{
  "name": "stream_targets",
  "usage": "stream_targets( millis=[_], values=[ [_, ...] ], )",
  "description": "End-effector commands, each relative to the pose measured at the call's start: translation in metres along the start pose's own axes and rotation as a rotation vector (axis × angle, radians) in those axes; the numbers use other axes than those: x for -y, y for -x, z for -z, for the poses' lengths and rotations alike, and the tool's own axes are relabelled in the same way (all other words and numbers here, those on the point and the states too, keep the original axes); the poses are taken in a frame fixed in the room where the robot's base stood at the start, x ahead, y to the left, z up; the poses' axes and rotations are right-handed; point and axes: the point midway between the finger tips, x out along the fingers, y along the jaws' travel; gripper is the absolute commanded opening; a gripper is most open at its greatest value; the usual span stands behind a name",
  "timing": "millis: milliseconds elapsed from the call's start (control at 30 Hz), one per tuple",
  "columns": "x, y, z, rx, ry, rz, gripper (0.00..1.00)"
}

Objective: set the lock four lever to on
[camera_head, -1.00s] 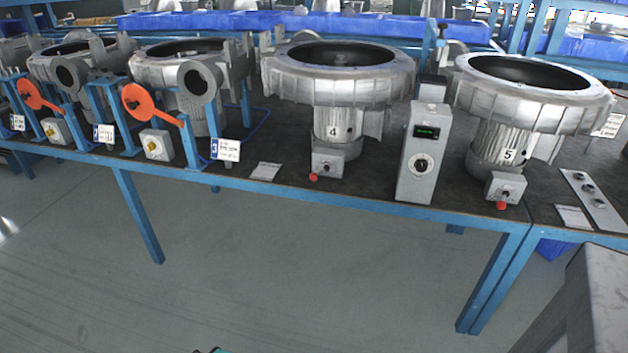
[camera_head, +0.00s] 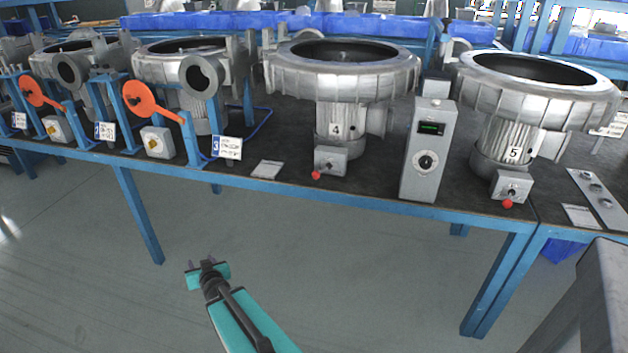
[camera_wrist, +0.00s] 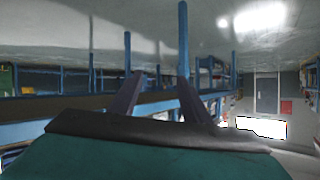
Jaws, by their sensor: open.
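Blower four (camera_head: 340,85) is a round silver housing on the bench, marked with a 4. A small grey switch box (camera_head: 331,160) sits at its foot near the bench's front edge, with a red knob-tipped lever (camera_head: 316,175) at its lower left. My gripper (camera_head: 203,264) is low in front of the bench, below and left of that box, apart from everything. In the wrist view my gripper (camera_wrist: 163,92) has its two dark fingers spread with nothing between them. The lever's label is too small to read.
A grey control box (camera_head: 424,150) with a green display and dial stands right of blower four. Blower five (camera_head: 535,90) has a similar red-tipped lever (camera_head: 507,203). A blue bench rail (camera_head: 300,189) runs along the front; the floor ahead is clear.

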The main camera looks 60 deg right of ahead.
Motion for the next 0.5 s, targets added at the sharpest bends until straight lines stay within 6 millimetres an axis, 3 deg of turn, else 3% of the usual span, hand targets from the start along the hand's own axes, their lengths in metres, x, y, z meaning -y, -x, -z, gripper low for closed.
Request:
stream_targets(
  millis=[33, 200, 367, 500],
  values=[
    [-0.020, -0.002, 0.024, -0.069, -0.021, -0.044, 0.43],
    [-0.093, 0.011, 0.093, -0.259, -0.075, -0.238, 0.43],
    [-0.168, 0.040, 0.143, -0.404, -0.129, -0.448, 0.43],
    [-0.231, 0.076, 0.173, -0.500, -0.179, -0.644, 0.43]
  ],
)
